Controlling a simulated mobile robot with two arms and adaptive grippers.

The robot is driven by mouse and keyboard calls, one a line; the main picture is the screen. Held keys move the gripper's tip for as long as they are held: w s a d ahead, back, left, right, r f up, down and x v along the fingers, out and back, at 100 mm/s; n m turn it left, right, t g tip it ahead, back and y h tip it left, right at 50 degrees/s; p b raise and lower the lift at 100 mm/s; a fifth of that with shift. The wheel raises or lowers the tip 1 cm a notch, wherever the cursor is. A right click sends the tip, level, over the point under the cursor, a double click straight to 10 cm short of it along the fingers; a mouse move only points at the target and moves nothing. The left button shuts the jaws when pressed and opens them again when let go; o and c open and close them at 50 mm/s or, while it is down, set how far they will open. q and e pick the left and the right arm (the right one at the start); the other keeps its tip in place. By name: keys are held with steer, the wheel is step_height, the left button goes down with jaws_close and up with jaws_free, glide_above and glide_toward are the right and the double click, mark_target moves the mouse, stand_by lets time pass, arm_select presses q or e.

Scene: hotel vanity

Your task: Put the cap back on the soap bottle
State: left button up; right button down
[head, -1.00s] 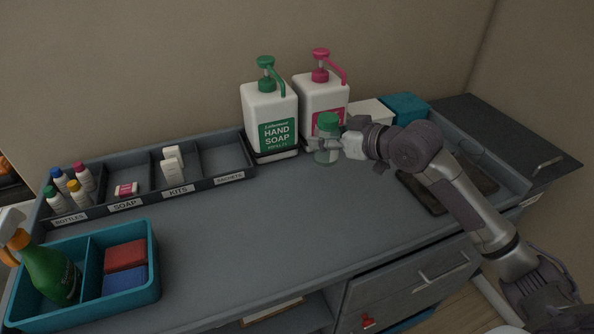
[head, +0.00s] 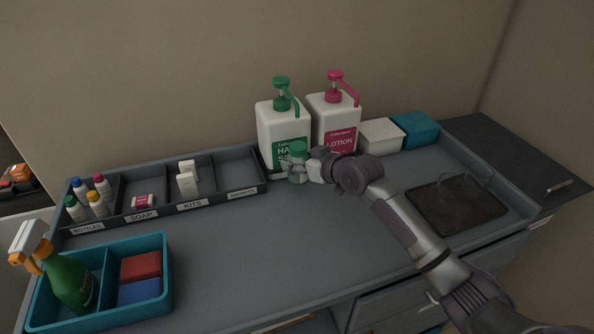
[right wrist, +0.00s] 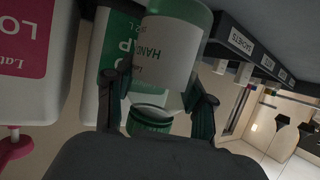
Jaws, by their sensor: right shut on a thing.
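A small clear bottle (head: 297,175) with a green cap (head: 297,148) on top stands upright in front of the large green-labelled hand soap dispenser (head: 275,125). My right gripper (head: 313,167) reaches it from the right and is shut on it; I cannot tell whether it grips the cap or the body. In the right wrist view the picture is upside down, the clear bottle (right wrist: 175,65) shows between my fingers (right wrist: 157,110), and the dispenser is partly behind it. I cannot tell whether its base touches the counter. My left gripper is not in view.
A pink-pump lotion dispenser (head: 333,115) stands right of the soap dispenser. A divided tray (head: 222,200) with small bottles, soap and kits is at left. A teal caddy (head: 165,245) with a spray bottle (head: 68,275) is front left. The middle counter (head: 240,240) is clear.

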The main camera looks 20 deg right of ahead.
mark_target(304, 176)
steer(key=shift+w+a+f, duration=0.1)
steer(key=shift+w, duration=0.05)
step_height(304, 176, down, 3)
steer(key=shift+p, duration=0.5)
steer(key=shift+f, duration=0.5)
steer(key=shift+f, duration=0.2)
steer(key=shift+c, duration=2)
jaws_free()
